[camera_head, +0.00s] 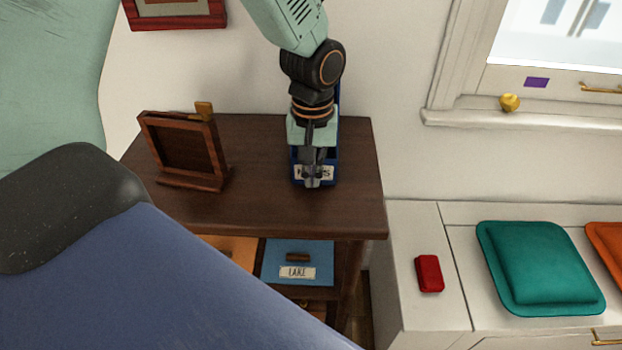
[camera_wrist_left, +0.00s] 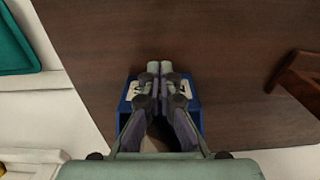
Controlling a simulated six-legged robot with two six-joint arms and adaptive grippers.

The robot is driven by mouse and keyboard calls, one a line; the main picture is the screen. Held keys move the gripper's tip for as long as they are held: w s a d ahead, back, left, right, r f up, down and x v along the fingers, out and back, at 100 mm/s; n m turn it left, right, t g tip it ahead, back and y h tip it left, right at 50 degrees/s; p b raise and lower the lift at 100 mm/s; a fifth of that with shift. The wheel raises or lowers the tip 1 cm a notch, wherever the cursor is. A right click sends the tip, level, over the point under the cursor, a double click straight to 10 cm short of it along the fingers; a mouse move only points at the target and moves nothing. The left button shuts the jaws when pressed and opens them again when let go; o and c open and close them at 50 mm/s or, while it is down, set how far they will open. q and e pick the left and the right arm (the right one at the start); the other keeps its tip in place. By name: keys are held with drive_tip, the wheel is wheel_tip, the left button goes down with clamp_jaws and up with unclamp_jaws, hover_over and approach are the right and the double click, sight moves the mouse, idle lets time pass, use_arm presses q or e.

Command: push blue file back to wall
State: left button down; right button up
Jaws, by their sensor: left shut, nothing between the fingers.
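The blue file (camera_head: 332,160) stands upright on the dark wooden table (camera_head: 255,205), near its back right, with a pale label on its front. In the left wrist view, blue parts of the file (camera_wrist_left: 196,112) show on both sides of my fingers. My left gripper (camera_head: 313,183) points down at the file's front; it is shut, with its fingertips (camera_wrist_left: 160,67) together and nothing between them. It covers the middle of the label. My arm hides much of the file's back. I cannot tell whether the fingers touch it or whether it meets the wall. My right gripper is not in view.
A wooden frame (camera_head: 188,148) stands left of the file on the tabletop. The wall (camera_head: 385,130) rises behind the table. A red box (camera_head: 429,273) and a teal cushion (camera_head: 541,266) lie on the white bench to the right. The tabletop in front is clear.

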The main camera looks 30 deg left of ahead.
use_arm(q)
drive_tip(key=shift+w+a+f, duration=0.15)
drive_tip(key=shift+w+a, duration=0.15)
drive_tip(key=shift+w, duration=0.1)
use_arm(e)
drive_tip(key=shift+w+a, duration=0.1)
use_arm(q)
drive_tip(key=shift+d, duration=0.1)
